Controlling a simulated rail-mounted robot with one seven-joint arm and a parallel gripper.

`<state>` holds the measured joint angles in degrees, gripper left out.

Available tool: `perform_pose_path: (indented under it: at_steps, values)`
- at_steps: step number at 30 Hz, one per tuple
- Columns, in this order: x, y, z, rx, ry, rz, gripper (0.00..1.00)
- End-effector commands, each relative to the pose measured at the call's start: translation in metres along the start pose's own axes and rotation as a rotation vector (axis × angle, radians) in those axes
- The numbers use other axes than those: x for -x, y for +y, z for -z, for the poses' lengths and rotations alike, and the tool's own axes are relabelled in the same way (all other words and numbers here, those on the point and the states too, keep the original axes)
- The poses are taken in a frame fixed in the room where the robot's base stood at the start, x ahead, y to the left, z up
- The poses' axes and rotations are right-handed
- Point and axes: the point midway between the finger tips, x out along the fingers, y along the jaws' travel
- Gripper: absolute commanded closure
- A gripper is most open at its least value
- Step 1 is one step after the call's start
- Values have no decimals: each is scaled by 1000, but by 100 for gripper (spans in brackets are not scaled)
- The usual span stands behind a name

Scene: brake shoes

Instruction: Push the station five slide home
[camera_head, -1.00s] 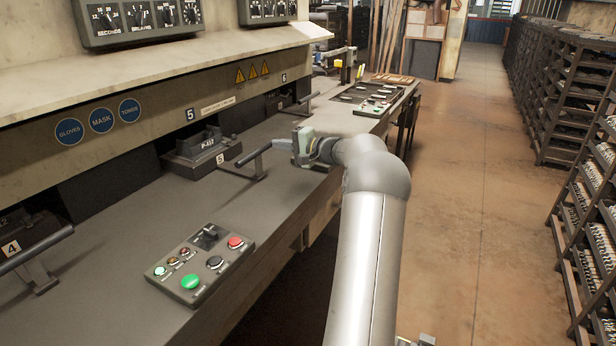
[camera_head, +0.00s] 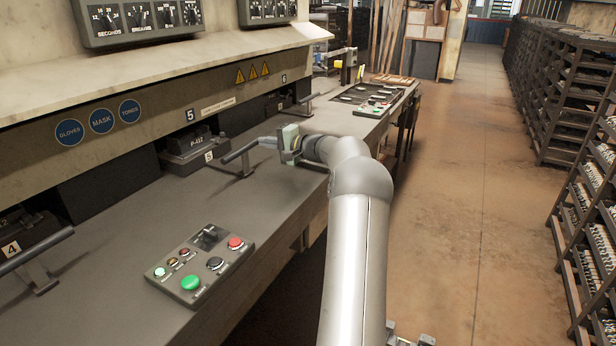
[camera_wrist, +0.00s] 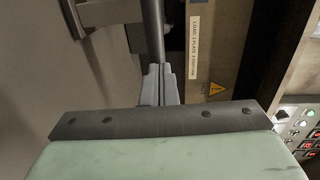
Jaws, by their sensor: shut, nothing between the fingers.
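The station five slide carries a dark block marked P-412 (camera_head: 190,150), partly inside the bay under the number 5 sign. Its dark handle bar (camera_head: 238,152) stands on a post in front of the block. My gripper (camera_head: 268,143) is shut and empty, with its fingertips at the right end of the handle bar. In the wrist view the shut fingertips (camera_wrist: 161,72) point at the grey bar (camera_wrist: 153,30) and overlap its near end. I cannot tell whether they press on it. The inner end of the slide is hidden in the dark bay.
A control box (camera_head: 200,266) with a green button and other buttons sits on the bench in front. The station four handle (camera_head: 35,250) is at the left. The bench (camera_head: 130,225) between them is clear. Racks (camera_head: 560,90) stand across the aisle.

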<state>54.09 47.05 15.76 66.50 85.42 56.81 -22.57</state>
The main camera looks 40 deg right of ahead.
Motion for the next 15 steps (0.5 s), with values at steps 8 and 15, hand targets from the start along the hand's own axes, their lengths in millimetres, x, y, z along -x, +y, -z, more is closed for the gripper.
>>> perform_pose_path:
  at_steps: [8, 15]
  values:
    - [-11, -2, -1, 1, -3, 1, 100]
    - [-27, -3, -1, 0, -3, 0, 100]
